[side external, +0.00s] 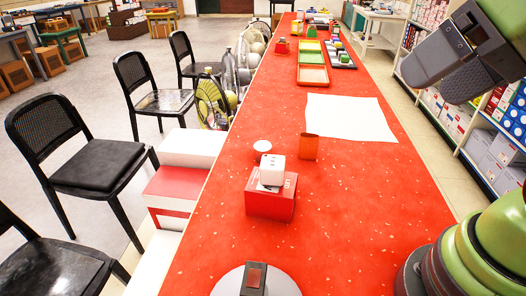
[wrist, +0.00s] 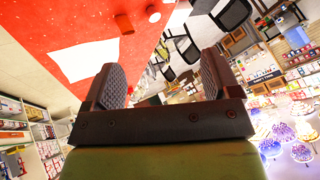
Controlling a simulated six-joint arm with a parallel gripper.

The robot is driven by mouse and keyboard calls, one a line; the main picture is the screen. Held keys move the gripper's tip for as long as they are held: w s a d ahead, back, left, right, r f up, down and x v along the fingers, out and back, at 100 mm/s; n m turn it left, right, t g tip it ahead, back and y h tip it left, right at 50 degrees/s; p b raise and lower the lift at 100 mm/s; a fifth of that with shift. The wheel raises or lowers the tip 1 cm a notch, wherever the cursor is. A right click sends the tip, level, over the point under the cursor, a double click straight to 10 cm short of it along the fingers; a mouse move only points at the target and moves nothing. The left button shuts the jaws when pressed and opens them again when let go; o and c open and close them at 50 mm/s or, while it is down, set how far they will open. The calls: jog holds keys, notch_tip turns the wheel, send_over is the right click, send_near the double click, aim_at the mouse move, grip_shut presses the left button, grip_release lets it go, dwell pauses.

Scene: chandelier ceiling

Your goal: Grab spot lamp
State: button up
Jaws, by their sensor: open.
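No object is plainly recognisable as the spot lamp. A small white round-topped object (side external: 262,146) on the red table could be it, but I cannot tell. Beside it stands an orange-brown cylinder (side external: 308,147). In front, a white block with dark dots (side external: 272,170) sits on a red box (side external: 270,202). My gripper (side external: 432,84) is raised at the upper right, apart from these objects, with its jaws spread and empty. In the wrist view my gripper (wrist: 165,66) also shows nothing between its fingers; the cylinder (wrist: 123,24) and white round top (wrist: 152,15) appear at the top.
The long red table (side external: 225,240) holds a white sheet (side external: 350,117) and several trays (side external: 313,75) farther back. A grey disc with a dark block (side external: 254,278) is at the near edge. Chairs (side external: 85,150) and fans (side external: 212,102) line the left; shelves (side external: 500,150) stand right.

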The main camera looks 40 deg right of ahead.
jog(key=w+d+n+g+h, duration=0.1)
jog(key=w, duration=1.1)
jog(key=n+g, duration=0.1)
jog(key=n, duration=0.1)
send_over(264, 146)
jog(key=s, duration=0.7)
notch_tip(264, 146, down, 13)
jog(key=shift+n+g+h, duration=0.4)
jog(key=shift+n+h, duration=0.1)
jog(key=x, duration=1.3)
jog(key=shift+s+d, duration=0.1)
jog(key=shift+s, duration=0.1)
jog(key=shift+w+x, duration=0.2)
jog(key=shift+x, duration=1.3)
jog(key=shift+w+x, duration=0.15)
jog(key=shift+x, duration=1.4)
jog(key=shift+r, duration=0.15)
jog(key=c, duration=1)
